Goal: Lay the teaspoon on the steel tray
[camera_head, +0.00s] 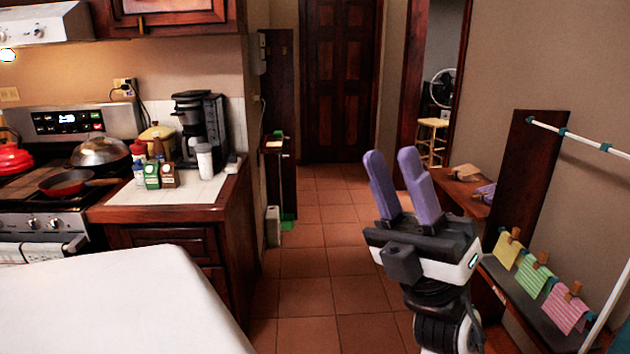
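My gripper (396,172) is raised over the tiled floor in the middle right of the view. Its two purple fingers point up and stand apart with nothing between them. I see no teaspoon and no steel tray in this view.
A white-topped surface (110,300) fills the lower left. Behind it are a stove (60,190) with a red pan (66,183) and a counter (175,195) with a coffee maker (200,130). A rack with clipped cloths (535,277) stands at right. Tiled floor (318,262) is clear between.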

